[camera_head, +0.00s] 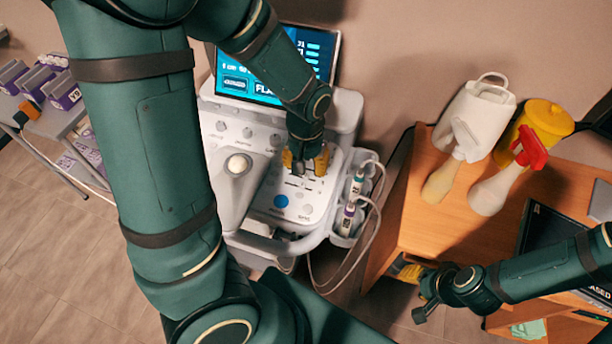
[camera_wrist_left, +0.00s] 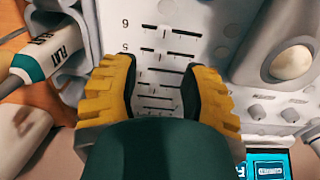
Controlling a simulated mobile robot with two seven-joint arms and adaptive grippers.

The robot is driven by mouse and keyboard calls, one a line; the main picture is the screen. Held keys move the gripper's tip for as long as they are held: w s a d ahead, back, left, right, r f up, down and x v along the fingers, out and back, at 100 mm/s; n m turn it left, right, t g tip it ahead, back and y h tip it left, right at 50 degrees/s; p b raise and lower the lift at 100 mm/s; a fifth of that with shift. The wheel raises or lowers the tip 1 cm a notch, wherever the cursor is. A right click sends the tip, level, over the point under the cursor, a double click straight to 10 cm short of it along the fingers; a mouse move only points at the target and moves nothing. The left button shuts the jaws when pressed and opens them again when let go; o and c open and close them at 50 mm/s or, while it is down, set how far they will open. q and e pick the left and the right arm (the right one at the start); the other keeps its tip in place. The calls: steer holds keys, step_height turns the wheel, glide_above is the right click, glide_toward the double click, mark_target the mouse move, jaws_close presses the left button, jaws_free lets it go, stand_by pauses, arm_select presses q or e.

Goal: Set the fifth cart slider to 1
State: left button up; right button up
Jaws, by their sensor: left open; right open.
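The cart (camera_head: 223,118) stands in the middle of the head view, its slider panel (camera_head: 285,183) partly hidden by my left gripper (camera_head: 305,163). In the left wrist view the panel shows upside down, with several short dark slots. The slot marked 5 (camera_wrist_left: 160,55) lies just beyond the fingertips, below the slot marked 6 (camera_wrist_left: 165,31). My left gripper (camera_wrist_left: 162,78) is open over the panel, one yellow finger on each side of the slots. I cannot tell whether it touches. My right gripper (camera_head: 415,288) is open and away from the cart, by the wooden desk.
A screen (camera_head: 322,45) stands behind the panel. Cabled probes (camera_head: 357,186) hang on the cart's right side, close to my left gripper. The wooden desk (camera_head: 420,210) holds bottles, a white jug (camera_head: 478,110) and a yellow container (camera_head: 545,118). A shelf trolley (camera_head: 60,122) stands at the left.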

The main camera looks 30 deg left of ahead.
mark_target(306, 175)
arm_select(q)
steer(key=shift+f+b, duration=0.5)
steer(key=shift+f, duration=1.5)
steer(key=shift+o, duration=0.3)
jaws_close()
